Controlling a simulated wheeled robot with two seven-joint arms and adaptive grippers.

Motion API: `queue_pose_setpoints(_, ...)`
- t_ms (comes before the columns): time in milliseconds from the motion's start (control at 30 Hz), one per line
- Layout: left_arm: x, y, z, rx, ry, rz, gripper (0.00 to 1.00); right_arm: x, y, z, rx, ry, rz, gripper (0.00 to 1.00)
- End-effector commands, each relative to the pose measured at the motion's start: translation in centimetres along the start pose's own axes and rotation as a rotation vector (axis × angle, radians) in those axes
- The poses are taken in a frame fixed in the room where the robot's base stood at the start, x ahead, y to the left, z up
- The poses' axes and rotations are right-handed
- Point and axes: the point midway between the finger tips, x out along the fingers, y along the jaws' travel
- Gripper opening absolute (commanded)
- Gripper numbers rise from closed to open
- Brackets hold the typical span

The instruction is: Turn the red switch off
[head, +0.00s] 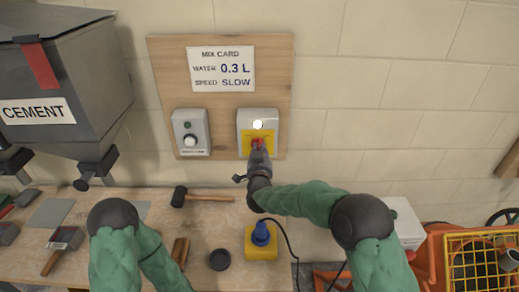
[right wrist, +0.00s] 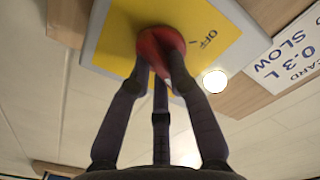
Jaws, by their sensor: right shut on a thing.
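The red switch (head: 257,143) sits on a yellow plate (head: 248,136) in a grey box (head: 245,115) on the wooden wall board. My right gripper (head: 259,152) is at the switch and covers its lower part in the head view. In the right wrist view, the fingers of my right gripper (right wrist: 161,75) are closed on the red knob (right wrist: 158,47). The word OFF (right wrist: 208,39) shows beside the knob there. A round white lamp (head: 257,125) on the box looks lit. My left arm shows at lower left, but its gripper is out of sight.
A second grey box (head: 191,132) with a knob is to the left on the board (head: 170,75), under a mix card (head: 221,69). A cement hopper (head: 60,80) hangs at left. A hammer (head: 200,197), a dark cup (head: 220,260) and a yellow-blue device (head: 261,243) are on the bench below.

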Motion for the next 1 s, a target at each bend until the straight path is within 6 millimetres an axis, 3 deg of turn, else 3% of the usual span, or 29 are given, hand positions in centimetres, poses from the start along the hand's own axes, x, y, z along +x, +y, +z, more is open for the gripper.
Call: queue_pose_setpoints(1000, -4.2, 1.5, 0.2, 0.0, 0.0, 0.0, 0.4, 0.0, -0.7, -0.2, -0.95, -0.001, 0.0, 0.0)
